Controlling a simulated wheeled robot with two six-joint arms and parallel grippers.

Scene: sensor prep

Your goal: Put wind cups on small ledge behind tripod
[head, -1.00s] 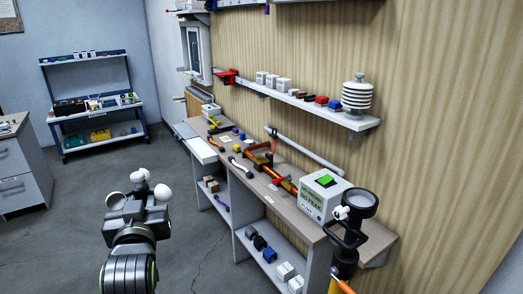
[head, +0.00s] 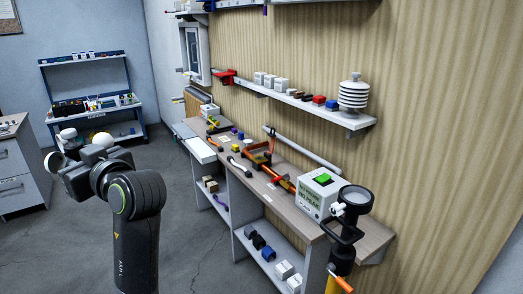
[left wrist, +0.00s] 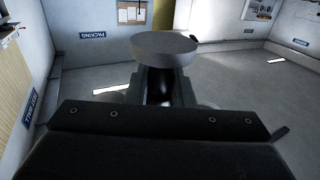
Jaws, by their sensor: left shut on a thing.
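The wind cups (head: 68,133) are white rounded cups, held at the left of the head view. My left gripper (head: 76,172) is shut on them, in the air over open floor and well away from the bench. In the left wrist view, a pale grey round part (left wrist: 163,47) sits at the jaws, and its underside is dark. A yellow and black stand, which looks like the tripod (head: 346,234), is at the lower right with a round black top. Behind it shows a small wood-topped ledge (head: 377,240), partly hidden by the stand. My right gripper is not in view.
A long bench (head: 222,160) along the wall holds tools and a white box with a green top (head: 320,193). A wall shelf (head: 305,104) above holds small boxes and a white finned shield (head: 353,93). A blue rack (head: 92,85) stands at the back left. The middle floor is clear.

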